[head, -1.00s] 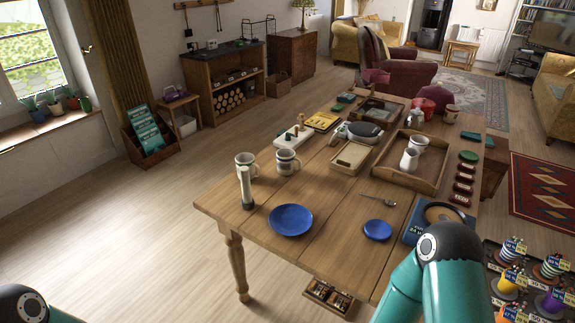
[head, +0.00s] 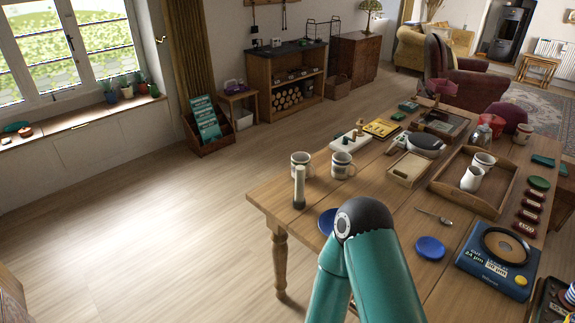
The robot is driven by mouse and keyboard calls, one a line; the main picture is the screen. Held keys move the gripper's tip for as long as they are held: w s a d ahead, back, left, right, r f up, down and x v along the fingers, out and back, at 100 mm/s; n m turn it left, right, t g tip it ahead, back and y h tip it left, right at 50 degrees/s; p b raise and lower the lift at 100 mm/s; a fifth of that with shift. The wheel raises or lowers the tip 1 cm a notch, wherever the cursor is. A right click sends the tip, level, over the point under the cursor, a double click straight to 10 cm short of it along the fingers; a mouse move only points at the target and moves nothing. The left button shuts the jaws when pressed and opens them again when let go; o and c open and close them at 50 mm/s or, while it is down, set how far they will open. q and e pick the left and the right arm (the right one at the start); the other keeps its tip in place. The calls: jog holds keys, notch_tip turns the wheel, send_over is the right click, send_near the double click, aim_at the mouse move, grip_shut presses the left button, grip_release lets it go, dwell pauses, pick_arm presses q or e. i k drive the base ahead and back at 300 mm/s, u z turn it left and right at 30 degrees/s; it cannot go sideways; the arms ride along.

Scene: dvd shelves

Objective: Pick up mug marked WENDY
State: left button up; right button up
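Two pale mugs with dark bands stand upright near the left edge of the wooden table: a left mug (head: 301,166) and a right mug (head: 342,166). Another pale mug (head: 483,163) stands in the wooden tray (head: 450,194) beside a white jug (head: 471,179). The lettering on the mugs is too small to read, so I cannot tell which is marked WENDY. My teal arm rises in front of the table's near side, with its rounded joint partly over a blue plate. Neither of my grippers is in view.
The floor left of the table (head: 400,205) is clear.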

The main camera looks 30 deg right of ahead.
aim_at(340, 164)
jog(key=u, duration=0.65)
jog(key=i, duration=1.6)
jog(key=z, duration=4.3)
jog(key=k, duration=0.15)
jog(key=u, duration=2)
jog(key=i, duration=0.5)
jog(key=u, duration=0.25)
jog(key=k, duration=0.5)
